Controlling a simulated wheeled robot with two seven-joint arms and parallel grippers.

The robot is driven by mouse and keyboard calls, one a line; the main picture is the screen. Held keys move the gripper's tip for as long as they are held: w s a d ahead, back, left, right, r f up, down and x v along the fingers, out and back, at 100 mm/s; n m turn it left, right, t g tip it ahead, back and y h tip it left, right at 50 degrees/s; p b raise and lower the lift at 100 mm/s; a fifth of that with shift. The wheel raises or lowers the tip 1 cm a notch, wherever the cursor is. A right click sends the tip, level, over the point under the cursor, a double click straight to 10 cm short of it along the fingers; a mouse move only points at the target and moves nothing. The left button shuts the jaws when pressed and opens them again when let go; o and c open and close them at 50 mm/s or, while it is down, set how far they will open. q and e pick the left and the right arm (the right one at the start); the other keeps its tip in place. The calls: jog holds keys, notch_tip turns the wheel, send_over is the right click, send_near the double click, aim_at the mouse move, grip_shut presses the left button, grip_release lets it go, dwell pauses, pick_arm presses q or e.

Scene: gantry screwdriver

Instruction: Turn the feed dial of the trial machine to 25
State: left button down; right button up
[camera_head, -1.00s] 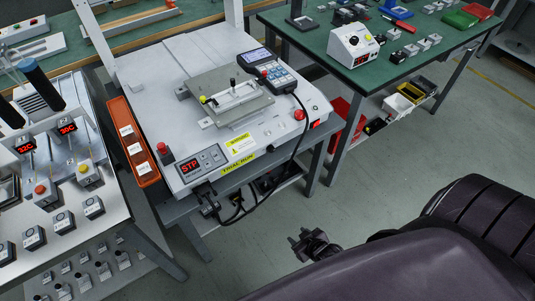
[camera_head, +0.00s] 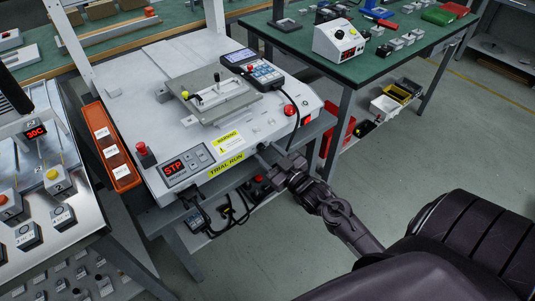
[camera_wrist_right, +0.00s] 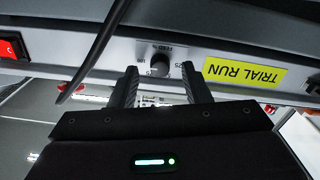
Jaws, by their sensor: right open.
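The trial machine (camera_head: 165,100) is a pale cabinet with a yellow "TRIAL RUN" label (camera_head: 227,166) on its front edge. The feed dial (camera_wrist_right: 160,66) is a small dark round knob on the front face, seen upside down in the right wrist view under "FEED %". I can make out 25 to its right and what looks like 100 to its left; its exact setting is too small to tell. My right gripper (camera_head: 264,151) is open at the front face. In the right wrist view its fingers (camera_wrist_right: 161,76) stand either side of the dial, with gaps. My left gripper is out of view.
A red display reading "STP" (camera_head: 174,168) and a red button (camera_head: 141,148) sit at the machine's front left. A black cable (camera_head: 293,115) hangs from the pendant (camera_head: 262,73) and crosses the right wrist view. A red switch (camera_wrist_right: 9,47) is at that view's left.

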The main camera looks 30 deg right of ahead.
jog(key=shift+w, duration=0.45)
grip_shut()
jog(key=shift+a, duration=0.1)
